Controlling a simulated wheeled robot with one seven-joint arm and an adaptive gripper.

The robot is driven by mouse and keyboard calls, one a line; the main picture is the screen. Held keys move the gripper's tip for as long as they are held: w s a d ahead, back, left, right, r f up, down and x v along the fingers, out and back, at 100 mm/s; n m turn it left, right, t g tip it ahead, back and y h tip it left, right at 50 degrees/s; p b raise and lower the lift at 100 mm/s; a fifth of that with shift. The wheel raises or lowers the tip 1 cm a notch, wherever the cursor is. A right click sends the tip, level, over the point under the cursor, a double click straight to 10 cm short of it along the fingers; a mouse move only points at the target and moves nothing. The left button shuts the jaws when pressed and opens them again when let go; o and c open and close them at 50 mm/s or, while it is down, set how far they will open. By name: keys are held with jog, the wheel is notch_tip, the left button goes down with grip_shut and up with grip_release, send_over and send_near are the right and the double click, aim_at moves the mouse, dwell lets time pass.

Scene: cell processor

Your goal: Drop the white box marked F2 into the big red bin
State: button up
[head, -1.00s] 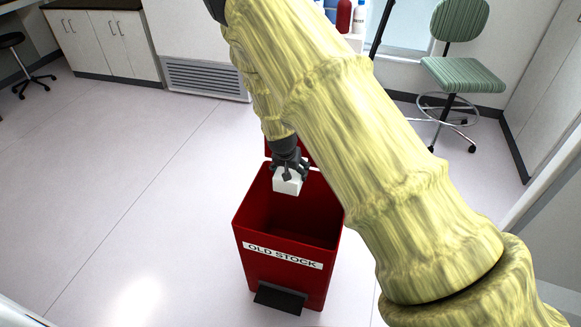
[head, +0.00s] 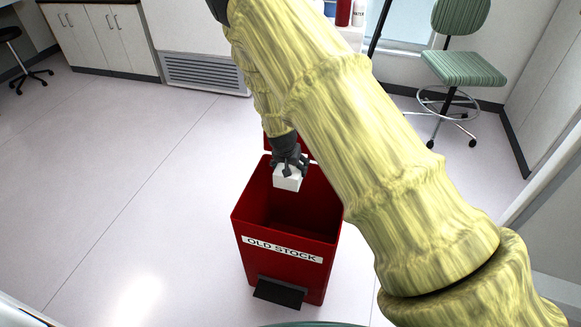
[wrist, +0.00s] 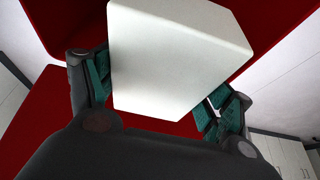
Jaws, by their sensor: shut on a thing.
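The white box (head: 287,178) is held in my gripper (head: 289,164) above the open mouth of the big red bin (head: 285,272). The bin carries an "OLD STOCK" label and a black pedal, and its lid stands open at the back. In the wrist view, the white box (wrist: 175,55) sits between the two green-padded fingers of my gripper (wrist: 160,95), with red bin surface (wrist: 60,110) around it. No F2 mark can be read on the faces that show. My arm hides part of the bin's right side and lid.
A green swivel chair (head: 463,68) stands at the upper right. White cabinets (head: 100,40) and a wall vent (head: 205,74) line the back. The floor (head: 130,170) left of the bin is clear.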

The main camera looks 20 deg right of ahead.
jog(key=o, duration=1.4)
jog(key=shift+r, duration=0.1)
jog(key=v, duration=1.1)
jog(key=shift+s+a+r, duration=0.2)
jog(key=shift+r, duration=0.15)
